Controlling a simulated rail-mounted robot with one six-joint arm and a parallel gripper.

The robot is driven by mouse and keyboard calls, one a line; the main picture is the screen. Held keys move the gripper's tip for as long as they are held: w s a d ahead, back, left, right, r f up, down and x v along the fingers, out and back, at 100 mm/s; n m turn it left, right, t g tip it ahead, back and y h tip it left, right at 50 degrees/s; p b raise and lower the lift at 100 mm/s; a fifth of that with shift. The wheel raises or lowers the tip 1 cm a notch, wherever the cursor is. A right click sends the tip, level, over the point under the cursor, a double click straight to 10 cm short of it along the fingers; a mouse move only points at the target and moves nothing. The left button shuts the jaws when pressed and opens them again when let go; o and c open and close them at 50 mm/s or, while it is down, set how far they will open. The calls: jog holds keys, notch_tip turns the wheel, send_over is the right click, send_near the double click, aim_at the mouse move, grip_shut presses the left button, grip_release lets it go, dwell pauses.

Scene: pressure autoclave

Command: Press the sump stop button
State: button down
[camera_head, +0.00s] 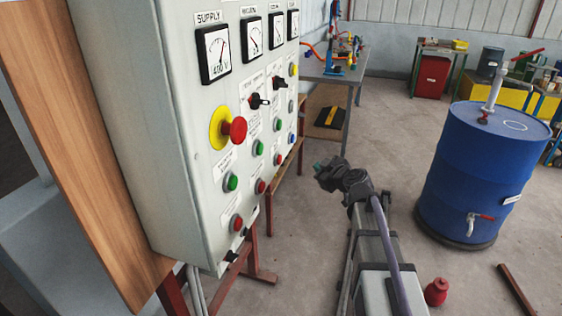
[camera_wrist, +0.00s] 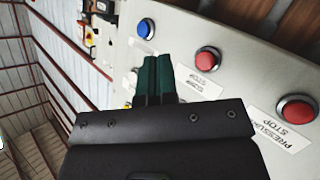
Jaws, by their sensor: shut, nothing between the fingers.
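The control panel (camera_head: 200,130) carries rows of buttons. In the wrist view a red button (camera_wrist: 208,60) has a label (camera_wrist: 200,86) whose second word reads STOP; its first word is too small to read surely. This red button lies between a blue button (camera_wrist: 145,28) and the red button labelled PRESSURE STOP (camera_wrist: 297,110). In the head view it appears as the far red button (camera_head: 278,159). My gripper (camera_wrist: 156,62) is shut and empty, its green fingers to the left of the red button. In the head view my gripper (camera_head: 319,166) is right of the panel, apart from it.
A red emergency knob on a yellow base (camera_head: 235,129), green buttons (camera_head: 231,182) and black switches (camera_head: 258,101) crowd the panel. A blue barrel (camera_head: 485,170) stands at right. A workbench (camera_head: 340,72) stands behind. Open floor lies between panel and barrel.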

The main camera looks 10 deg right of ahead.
jog(key=w+a, duration=0.3)
jog(key=a, duration=0.5)
jog(key=shift+w, duration=0.3)
dwell(1.7)
jog(key=shift+w+a, duration=0.2)
jog(key=shift+a, duration=0.15)
jog(key=shift+w+a, duration=0.2)
jog(key=shift+a, duration=0.25)
dwell(0.6)
jog(key=shift+d, duration=0.1)
jog(key=shift+s+d, duration=0.4)
jog(key=shift+d, duration=0.3)
jog(key=shift+d, duration=0.1)
jog(key=d, duration=0.1)
jog(key=s+d, duration=0.1)
jog(key=d, duration=0.1)
jog(key=s+d, duration=0.1)
jog(key=shift+s+d, duration=0.1)
jog(key=shift+d, duration=0.05)
